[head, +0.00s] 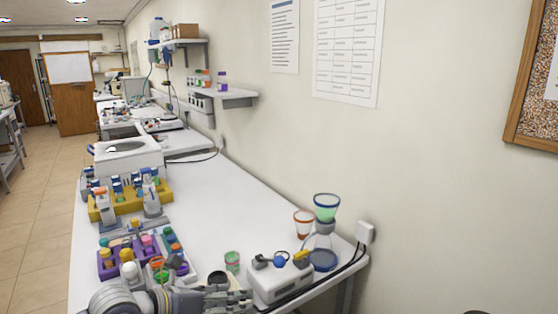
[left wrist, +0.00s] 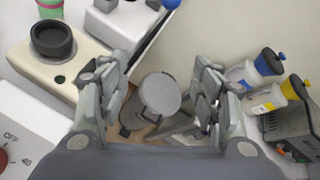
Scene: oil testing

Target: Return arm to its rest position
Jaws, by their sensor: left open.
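My left arm comes in at the bottom left of the head view, low over the near end of the white bench (head: 215,200). My left gripper (head: 240,299) reaches to the right, close to the white device with knobs (head: 280,284). In the left wrist view the gripper (left wrist: 160,92) is open, its two fingers spread wide. Nothing is held between them; a grey cylindrical object (left wrist: 160,93) shows beyond the gap, apparently lower down. My right gripper is not in view.
A purple rack (head: 108,262) with capped bottles and a yellow rack (head: 130,200) stand on the bench's left. A dark round cup sits in a beige device (left wrist: 62,72). A green-filled funnel (head: 326,207) stands back right. Mid-bench is clear.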

